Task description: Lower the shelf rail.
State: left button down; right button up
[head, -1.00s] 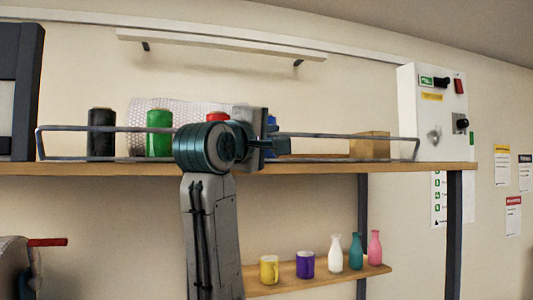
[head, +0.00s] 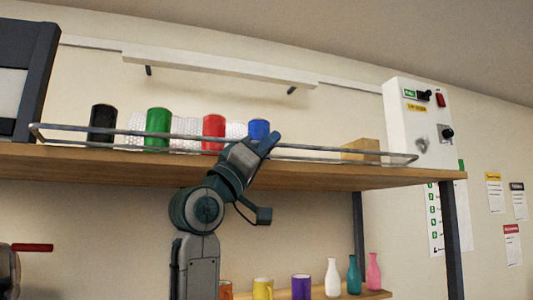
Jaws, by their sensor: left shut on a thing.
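The shelf rail (head: 335,153) is a thin grey metal bar along the front of the upper wooden shelf (head: 330,178). Its long bar sits low, just above the shelf's front edge, with rounded ends. My left gripper (head: 266,144) reaches up from below in front of the shelf and is shut on the rail right of its middle. The jaws hide that stretch of the bar. My right gripper is not in view.
Behind the rail stand a black can (head: 103,122), a green can (head: 157,128), a red can (head: 213,131), a blue can (head: 259,129) and a cardboard box (head: 361,147). A white control box (head: 420,122) stands at the right end. Mugs and bottles (head: 333,278) stand below.

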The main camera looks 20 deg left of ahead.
pick_arm(q)
jog(key=m+h, duration=0.1)
jog(key=f+m+g+h, duration=0.1)
jog(key=shift+m+b, duration=0.4)
jog(key=shift+f+m+g+h+b, duration=0.15)
jog(key=shift+m+g+h+b, duration=0.2)
jog(key=shift+m+g+h, duration=0.55)
jog(key=shift+m+h, duration=0.4)
jog(key=shift+m, duration=0.2)
jog(key=c, duration=1.6)
grip_release()
jog(key=shift+d, duration=0.1)
jog(key=shift+o, duration=0.4)
jog(key=shift+w, duration=0.1)
